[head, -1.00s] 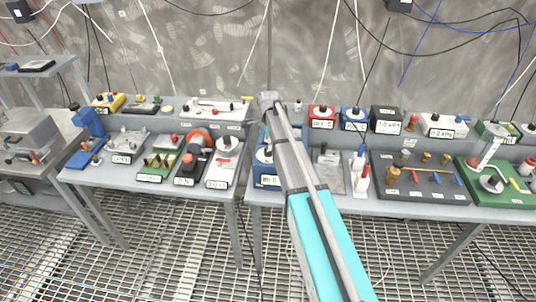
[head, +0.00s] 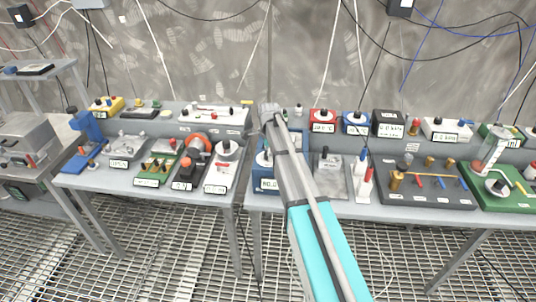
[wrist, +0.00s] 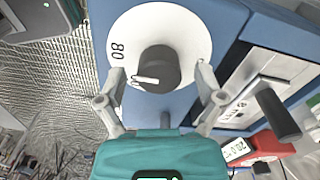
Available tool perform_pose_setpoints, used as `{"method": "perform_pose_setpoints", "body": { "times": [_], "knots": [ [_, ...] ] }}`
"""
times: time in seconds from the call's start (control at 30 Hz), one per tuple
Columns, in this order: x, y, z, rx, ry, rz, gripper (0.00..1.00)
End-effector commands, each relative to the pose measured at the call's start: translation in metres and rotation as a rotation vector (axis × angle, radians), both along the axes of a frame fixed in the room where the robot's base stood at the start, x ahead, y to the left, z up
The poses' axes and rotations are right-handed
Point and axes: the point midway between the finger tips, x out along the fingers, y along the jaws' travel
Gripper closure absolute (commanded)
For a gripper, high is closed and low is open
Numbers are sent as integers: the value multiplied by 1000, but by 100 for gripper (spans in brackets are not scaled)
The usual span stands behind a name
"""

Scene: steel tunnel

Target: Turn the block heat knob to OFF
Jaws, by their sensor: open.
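In the wrist view a black round knob (wrist: 157,69) with a pale pointer mark sits on a white dial (wrist: 190,32). The number 80 shows at the dial's left. The dial is on a blue box (wrist: 232,15); no OFF mark is visible. My gripper (wrist: 160,80) is open, with one fingertip on each side of the knob's lower part and visible gaps to it. In the head view my arm covers part of a blue box (head: 265,184) with a white dial, and my fingers cannot be made out there.
In the wrist view a black lever (wrist: 277,113) and a red box (wrist: 268,145) with a display lie to the right. In the head view a white dial box (head: 222,175) stands left of my arm and a grey block (head: 329,176) right. A red box (head: 323,118) stands behind.

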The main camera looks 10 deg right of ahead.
Motion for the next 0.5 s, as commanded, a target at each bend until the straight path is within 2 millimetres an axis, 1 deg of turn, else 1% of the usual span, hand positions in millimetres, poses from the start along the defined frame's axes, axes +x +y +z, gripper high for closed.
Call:
{"method": "perform_pose_setpoints", "body": {
  "times": [0.03,0.17,0.2,0.27,0.3,0.37,0.4,0.47,0.5],
  "knots": [
    [0,0,0,0,0,0,13],
    [0,0,0,0,0,0,37],
    [0,0,0,0,0,0,45],
    [0,0,0,0,0,0,56],
    [0,0,0,0,0,0,63],
    [0,0,0,0,0,0,74],
    [0,0,0,0,0,0,82],
    [0,0,0,0,0,0,93],
    [0,5,0,0,-1,3,95]
  ]
}}
